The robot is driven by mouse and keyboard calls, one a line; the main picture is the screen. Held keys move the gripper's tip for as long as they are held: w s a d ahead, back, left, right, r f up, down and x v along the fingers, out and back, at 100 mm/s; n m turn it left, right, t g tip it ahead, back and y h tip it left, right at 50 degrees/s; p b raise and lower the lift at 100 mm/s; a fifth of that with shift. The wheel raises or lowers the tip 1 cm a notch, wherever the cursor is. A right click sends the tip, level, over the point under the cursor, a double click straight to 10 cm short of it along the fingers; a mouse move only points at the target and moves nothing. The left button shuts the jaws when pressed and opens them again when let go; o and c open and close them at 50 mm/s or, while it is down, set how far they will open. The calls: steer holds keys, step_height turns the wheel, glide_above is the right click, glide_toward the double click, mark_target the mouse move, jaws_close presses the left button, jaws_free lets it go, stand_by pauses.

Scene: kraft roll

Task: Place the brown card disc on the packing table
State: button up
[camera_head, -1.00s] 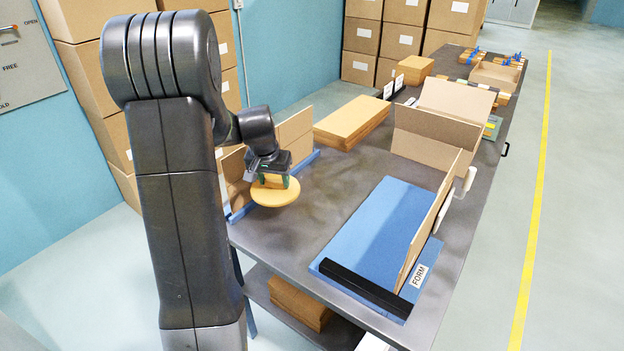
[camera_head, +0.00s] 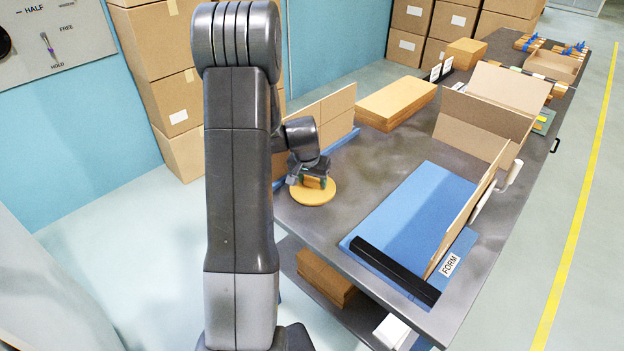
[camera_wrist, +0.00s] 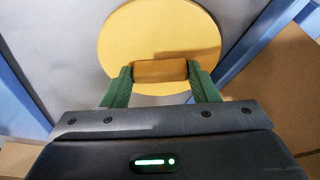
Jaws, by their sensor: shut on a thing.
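The brown card disc (camera_head: 313,193) is a round, yellow-tan plate with a raised block grip (camera_wrist: 160,71) on top. In the head view it is at the near left corner of the packing table (camera_head: 345,215), low over or on the grey top; I cannot tell if it touches. My gripper (camera_head: 312,183) is above it, its green fingers shut on the disc's block. In the wrist view the disc (camera_wrist: 150,28) shows flat below my gripper (camera_wrist: 160,85), with grey surface around it.
A blue rail with upright card sheets (camera_head: 335,115) stands close behind the disc. A blue form board (camera_head: 410,220) with a black bar and standing card lies to the right. A stack of flat card (camera_head: 395,102) lies farther back. Bare tabletop lies between.

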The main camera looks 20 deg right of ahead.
steer(key=o, duration=1)
steer(key=v, duration=1.2)
steer(key=shift+a, duration=0.1)
